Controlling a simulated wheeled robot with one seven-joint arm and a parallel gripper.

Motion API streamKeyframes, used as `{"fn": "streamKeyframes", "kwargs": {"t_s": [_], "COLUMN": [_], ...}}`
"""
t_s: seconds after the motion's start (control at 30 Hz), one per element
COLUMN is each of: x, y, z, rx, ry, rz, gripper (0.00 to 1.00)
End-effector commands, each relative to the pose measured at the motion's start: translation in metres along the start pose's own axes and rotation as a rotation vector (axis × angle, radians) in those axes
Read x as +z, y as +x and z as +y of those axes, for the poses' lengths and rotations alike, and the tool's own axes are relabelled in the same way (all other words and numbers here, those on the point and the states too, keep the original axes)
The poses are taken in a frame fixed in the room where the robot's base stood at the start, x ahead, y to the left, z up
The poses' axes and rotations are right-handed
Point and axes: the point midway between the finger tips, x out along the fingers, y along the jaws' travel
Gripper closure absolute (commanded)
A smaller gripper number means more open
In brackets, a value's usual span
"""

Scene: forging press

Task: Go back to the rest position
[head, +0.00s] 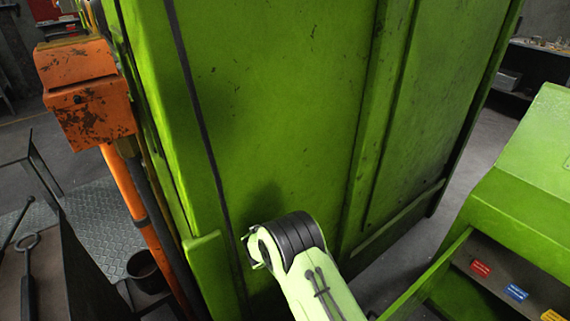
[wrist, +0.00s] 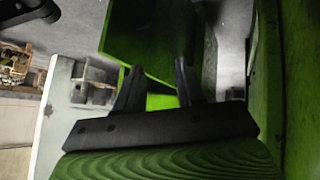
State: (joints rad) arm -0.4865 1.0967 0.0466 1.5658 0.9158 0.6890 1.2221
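My gripper (wrist: 158,78) shows in the wrist view with its two black fingers apart, and nothing is seen between them. Behind the fingers is a green panel (wrist: 150,50). In the head view my pale arm rises from the bottom centre, in front of the large green press body (head: 270,110). The gripper itself is hidden in the head view.
An orange box (head: 90,95) on an orange post stands left of the press. A green console (head: 520,190) with red, blue and yellow labels is at the right. A dark bucket (head: 148,270) is at lower left. Grey floor (head: 475,135) shows between press and console.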

Motion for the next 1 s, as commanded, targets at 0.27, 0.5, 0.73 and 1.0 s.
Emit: {"fn": "streamKeyframes", "kwargs": {"t_s": [0.27,0.5,0.73,1.0], "x": [-0.107,-0.155,-0.151,-0.125], "y": [-0.100,-0.155,-0.180,-0.190], "z": [0.062,0.161,0.245,0.303], "rx": [-0.232,-0.517,-0.745,-0.906], "ry": [-0.279,-0.547,-0.770,-0.953], "rz": [-0.240,-0.280,-0.192,-0.039], "gripper": [0.62,0.62,0.62,0.62]}}
